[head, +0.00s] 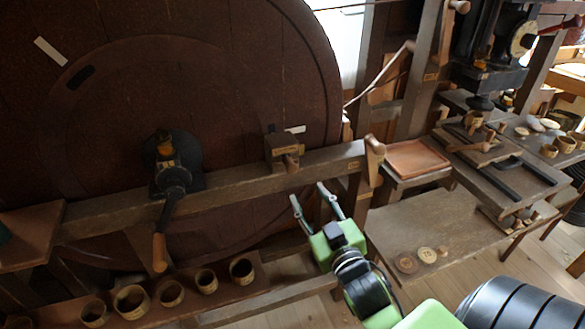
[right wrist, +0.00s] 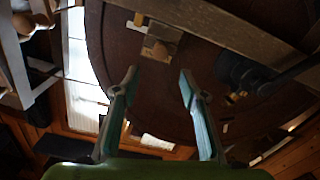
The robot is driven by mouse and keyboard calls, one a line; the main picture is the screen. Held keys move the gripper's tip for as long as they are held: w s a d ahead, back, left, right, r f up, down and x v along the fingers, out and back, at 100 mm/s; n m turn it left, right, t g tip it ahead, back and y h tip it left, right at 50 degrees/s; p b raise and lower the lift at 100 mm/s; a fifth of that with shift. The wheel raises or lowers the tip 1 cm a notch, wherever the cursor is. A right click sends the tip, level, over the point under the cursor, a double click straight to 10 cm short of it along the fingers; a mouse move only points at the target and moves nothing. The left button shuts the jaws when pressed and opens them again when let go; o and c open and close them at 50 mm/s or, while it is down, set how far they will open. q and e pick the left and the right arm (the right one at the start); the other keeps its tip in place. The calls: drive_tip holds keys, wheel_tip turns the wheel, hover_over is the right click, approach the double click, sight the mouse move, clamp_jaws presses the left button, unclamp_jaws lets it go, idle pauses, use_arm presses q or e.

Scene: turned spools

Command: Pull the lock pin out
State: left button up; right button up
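A small wooden block (head: 280,146) sits on the long beam in front of the big dark wheel, with a pale wooden knob (head: 292,163) at its front. The knob looks like the lock pin's end, though I cannot be sure. In the right wrist view the block (right wrist: 160,40) shows ahead, just beyond the fingertips. My right gripper (head: 308,193) is open and empty, below and right of the block, apart from it; its fingers also show in the wrist view (right wrist: 158,74). My left gripper is not in view.
The beam (head: 225,182) crosses the large wheel (head: 90,110). A crank with a wooden handle (head: 160,250) hangs left of the block. A wooden peg (head: 375,150) stands at the beam's right end. Several wooden cups (head: 132,300) line a low shelf. A bench (head: 420,225) stands right.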

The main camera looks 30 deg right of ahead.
sight(293, 171)
drive_tip(key=p+x, duration=0.2)
drive_tip(key=x, duration=0.9)
drive_tip(key=shift+w+p, duration=0.15)
drive_tip(key=shift+p, duration=0.15)
drive_tip(key=shift+w+d, duration=0.1)
drive_tip(key=shift+w, duration=0.35)
drive_tip(key=shift+s, duration=0.1)
clamp_jaws()
